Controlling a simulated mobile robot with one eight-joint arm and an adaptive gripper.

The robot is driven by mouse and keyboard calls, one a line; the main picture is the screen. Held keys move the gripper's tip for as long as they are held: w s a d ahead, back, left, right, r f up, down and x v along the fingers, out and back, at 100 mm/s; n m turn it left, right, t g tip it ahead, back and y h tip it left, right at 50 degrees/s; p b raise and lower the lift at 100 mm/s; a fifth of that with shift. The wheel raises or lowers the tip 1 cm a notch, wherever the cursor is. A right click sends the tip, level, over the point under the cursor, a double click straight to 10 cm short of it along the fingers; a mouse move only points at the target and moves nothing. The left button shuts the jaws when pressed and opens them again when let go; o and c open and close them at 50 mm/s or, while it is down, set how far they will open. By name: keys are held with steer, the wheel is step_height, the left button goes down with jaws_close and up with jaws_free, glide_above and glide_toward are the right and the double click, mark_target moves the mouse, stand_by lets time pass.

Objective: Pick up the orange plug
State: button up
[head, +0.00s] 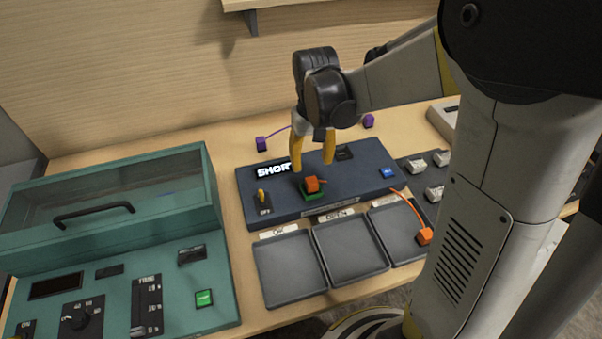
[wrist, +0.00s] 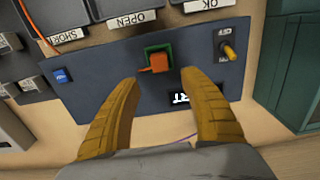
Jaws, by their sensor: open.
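An orange plug (head: 312,184) sits at the green socket (head: 316,196) on the dark blue console; I cannot tell how deep it is seated. The wrist view shows the same plug (wrist: 159,62) inside the green frame, just beyond my fingertips. A second orange plug (head: 424,236) lies at the right of the trays, by the end of an orange cable (head: 404,203). My gripper (head: 313,167) points down above the console, its two yellow fingers open and apart. In the wrist view my gripper (wrist: 160,82) holds nothing between its fingers.
The console (head: 225,212) has a lit display (head: 272,170), a yellow toggle (head: 262,196) and a blue button (head: 388,173). Labelled grey trays (head: 350,248) lie in front. A teal machine (head: 110,240) stands at left. Purple plugs (head: 261,144) lie behind the console.

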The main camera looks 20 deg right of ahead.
mark_target(311, 181)
step_height(311, 181, down, 8)
steer(key=b, duration=0.2)
steer(key=shift+f+b, duration=0.15)
steer(key=shift+b, duration=0.15)
jaws_close()
